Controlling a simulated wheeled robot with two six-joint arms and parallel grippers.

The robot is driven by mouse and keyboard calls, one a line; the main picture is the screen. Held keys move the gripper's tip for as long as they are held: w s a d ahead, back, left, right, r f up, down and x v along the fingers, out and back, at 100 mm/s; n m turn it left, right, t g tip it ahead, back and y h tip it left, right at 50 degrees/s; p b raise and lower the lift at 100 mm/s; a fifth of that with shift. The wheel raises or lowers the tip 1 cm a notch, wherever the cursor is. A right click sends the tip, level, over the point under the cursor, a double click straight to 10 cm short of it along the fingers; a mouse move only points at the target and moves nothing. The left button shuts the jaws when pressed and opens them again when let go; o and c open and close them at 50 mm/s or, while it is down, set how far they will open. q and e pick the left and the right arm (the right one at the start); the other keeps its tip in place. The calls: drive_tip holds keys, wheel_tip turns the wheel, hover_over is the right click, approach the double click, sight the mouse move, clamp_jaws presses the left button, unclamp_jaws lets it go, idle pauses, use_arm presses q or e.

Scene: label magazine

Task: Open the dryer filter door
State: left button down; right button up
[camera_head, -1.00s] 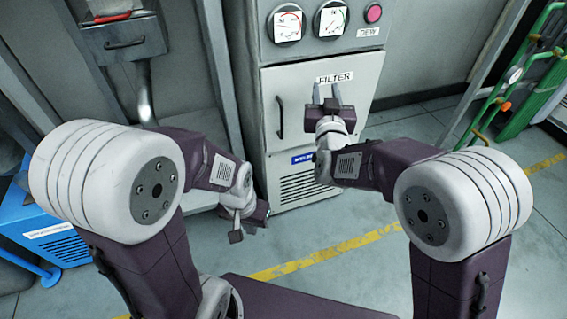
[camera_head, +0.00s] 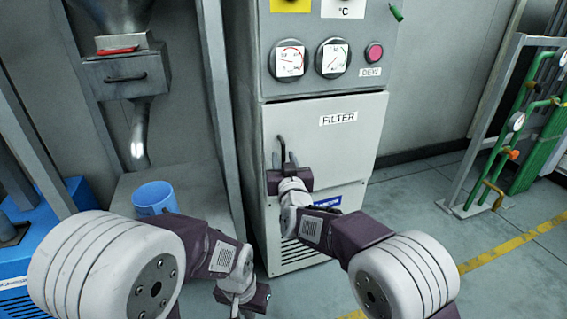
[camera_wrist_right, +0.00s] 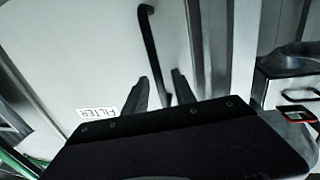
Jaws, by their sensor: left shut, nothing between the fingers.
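The light grey filter door (camera_head: 345,155) on the dryer cabinet sits flush and looks shut, with a FILTER label (camera_head: 338,118) at its upper middle. Its black vertical handle (camera_head: 281,147) is at the door's left side. My right gripper (camera_head: 284,160) is open in front of the handle's lower part. In the right wrist view, the handle (camera_wrist_right: 152,45) runs down into the gap between the open fingers of the right gripper (camera_wrist_right: 163,88); contact cannot be told. My left gripper (camera_head: 245,302) is shut and empty, low in front of the cabinet.
Gauges (camera_head: 289,61) and a pink button (camera_head: 374,52) are above the door. A grey post (camera_head: 222,110) stands just left of the cabinet. A blue cup (camera_head: 154,197) is on a ledge at left. Green pipes on a frame (camera_head: 520,125) stand right, with clear floor between.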

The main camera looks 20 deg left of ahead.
drive_tip(key=shift+w+a, duration=0.15)
drive_tip(key=shift+w, duration=0.25)
clamp_jaws()
idle(1.2)
